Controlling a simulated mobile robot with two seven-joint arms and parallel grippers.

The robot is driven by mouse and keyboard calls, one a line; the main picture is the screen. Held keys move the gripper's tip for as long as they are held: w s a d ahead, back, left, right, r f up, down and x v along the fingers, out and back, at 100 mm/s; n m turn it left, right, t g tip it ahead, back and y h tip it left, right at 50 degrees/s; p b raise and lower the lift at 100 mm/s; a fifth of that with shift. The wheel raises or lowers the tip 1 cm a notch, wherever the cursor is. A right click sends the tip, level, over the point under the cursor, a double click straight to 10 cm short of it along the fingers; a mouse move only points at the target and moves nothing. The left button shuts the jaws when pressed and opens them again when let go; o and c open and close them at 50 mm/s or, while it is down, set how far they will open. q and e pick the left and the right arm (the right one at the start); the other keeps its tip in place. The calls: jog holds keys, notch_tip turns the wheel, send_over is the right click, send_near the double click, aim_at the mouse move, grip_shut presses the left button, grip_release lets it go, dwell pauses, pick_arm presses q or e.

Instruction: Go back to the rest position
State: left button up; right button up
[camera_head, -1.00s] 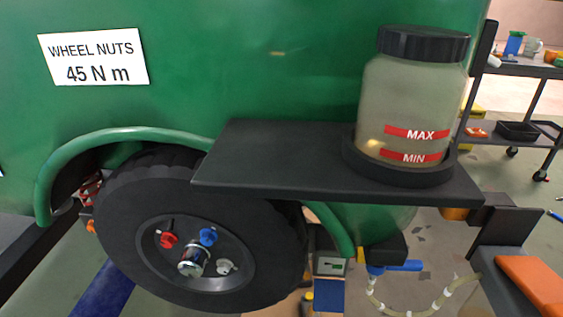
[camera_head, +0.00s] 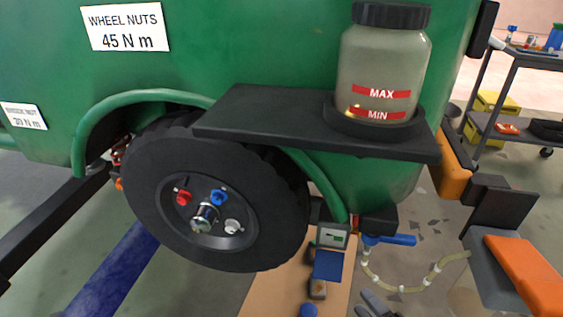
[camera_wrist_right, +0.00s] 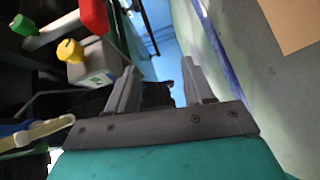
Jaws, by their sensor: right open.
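My right gripper (camera_wrist_right: 159,65) shows in the right wrist view with its two grey fingers spread apart. It is open and nothing shows between its fingers. Its dark palm bar and teal body fill the lower part of that view. My left gripper is in neither view.
A green vehicle body (camera_head: 250,50) with a black wheel (camera_head: 150,205) fills the head view's left and middle. A jar (camera_head: 385,65) stands on its black shelf (camera_head: 265,118). A cart (camera_head: 525,62) stands at right. Coloured handles (camera_wrist_right: 92,14) lie left of the gripper.

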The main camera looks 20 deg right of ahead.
jog(key=a+r+m+g+h, duration=0.2)
jog(key=a+r+m+g, duration=0.4)
jog(key=m, duration=0.4)
jog(key=s+a+r+m+g, duration=0.55)
jog(key=s+r+g, duration=0.2)
jog(key=s, duration=0.25)
jog(key=w+a+f+t+y, duration=0.2)
jog(key=w+a+t+y, duration=0.2)
jog(key=w+a+t, duration=0.4)
pick_arm(q)
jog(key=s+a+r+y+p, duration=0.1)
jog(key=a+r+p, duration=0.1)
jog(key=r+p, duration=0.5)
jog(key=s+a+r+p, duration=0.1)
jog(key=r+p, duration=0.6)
jog(key=p, duration=0.8)
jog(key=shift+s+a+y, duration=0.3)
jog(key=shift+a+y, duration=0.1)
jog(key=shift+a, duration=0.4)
pick_arm(e)
jog(key=d+r+h, duration=0.1)
jog(key=d+r, duration=0.1)
jog(key=r, duration=0.5)
jog(key=s+d+r+h, duration=0.1)
jog(key=d+r, duration=0.2)
jog(key=r, duration=0.5)
jog(key=shift+d, duration=0.35)
jog(key=shift+s, duration=0.15)
